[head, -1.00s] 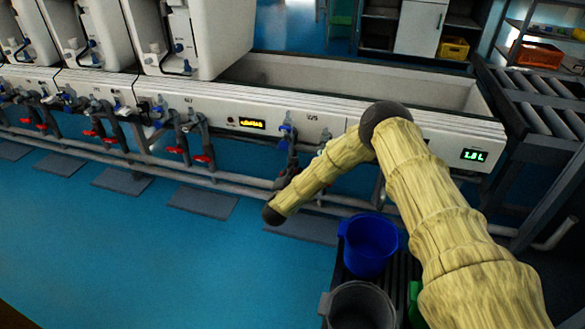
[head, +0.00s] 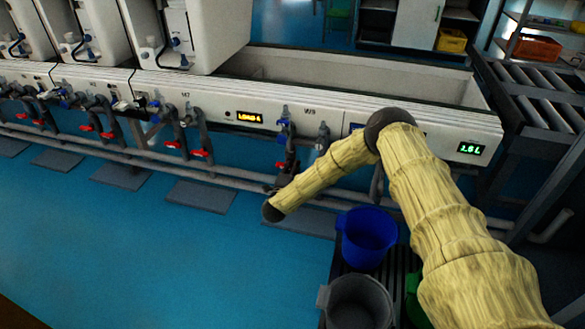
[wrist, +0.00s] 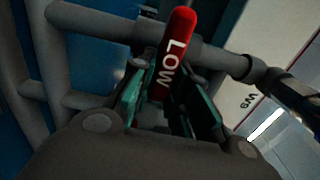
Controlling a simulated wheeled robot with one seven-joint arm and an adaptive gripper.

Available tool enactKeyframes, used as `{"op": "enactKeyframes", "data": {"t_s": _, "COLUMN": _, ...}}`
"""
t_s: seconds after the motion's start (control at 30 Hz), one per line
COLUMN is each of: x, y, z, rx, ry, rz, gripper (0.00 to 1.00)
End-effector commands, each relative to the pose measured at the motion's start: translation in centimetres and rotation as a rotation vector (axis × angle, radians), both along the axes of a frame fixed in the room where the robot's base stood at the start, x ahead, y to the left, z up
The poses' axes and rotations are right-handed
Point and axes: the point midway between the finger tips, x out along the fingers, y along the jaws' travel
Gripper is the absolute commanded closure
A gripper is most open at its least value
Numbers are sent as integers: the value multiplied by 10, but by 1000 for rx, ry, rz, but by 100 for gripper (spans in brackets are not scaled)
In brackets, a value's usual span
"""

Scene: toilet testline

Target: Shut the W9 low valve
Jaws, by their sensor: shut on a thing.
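The W9 low valve handle (wrist: 174,55) is a red lever with white LOW lettering, in the upper middle of the wrist view. My gripper (wrist: 170,88) is shut on it, with the teal-lined fingers on either side of the lever. The lever's end sticks out beyond the fingers, and its pivot is hidden. In the head view the W9 station (head: 310,112) is on the white bench front. My arm's dark lower joint is below and left of it, and the fingers cannot be made out there.
Grey pipes (wrist: 95,25) run close around the gripper in the wrist view. A blue bucket (head: 369,240) and a grey bucket (head: 357,305) stand under my arm. The neighbouring W7 station (head: 185,95) has red-handled valves to the left. Blue floor (head: 120,260) at left is mostly clear.

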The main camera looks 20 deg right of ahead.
Motion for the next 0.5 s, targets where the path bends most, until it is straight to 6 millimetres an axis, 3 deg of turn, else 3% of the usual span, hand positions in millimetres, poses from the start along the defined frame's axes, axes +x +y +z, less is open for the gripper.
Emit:
{"op": "enactKeyframes", "data": {"t_s": 0.4, "x": -1, "y": -1, "z": -2, "rx": 5, "ry": -1, "rz": -1, "gripper": 100}}
{"op": "enactKeyframes", "data": {"t_s": 0.43, "x": -1, "y": -1, "z": -2, "rx": 4, "ry": -1, "rz": -1, "gripper": 77}}
{"op": "enactKeyframes", "data": {"t_s": 0.5, "x": -1, "y": -1, "z": -2, "rx": 4, "ry": -1, "rz": -1, "gripper": 65}}
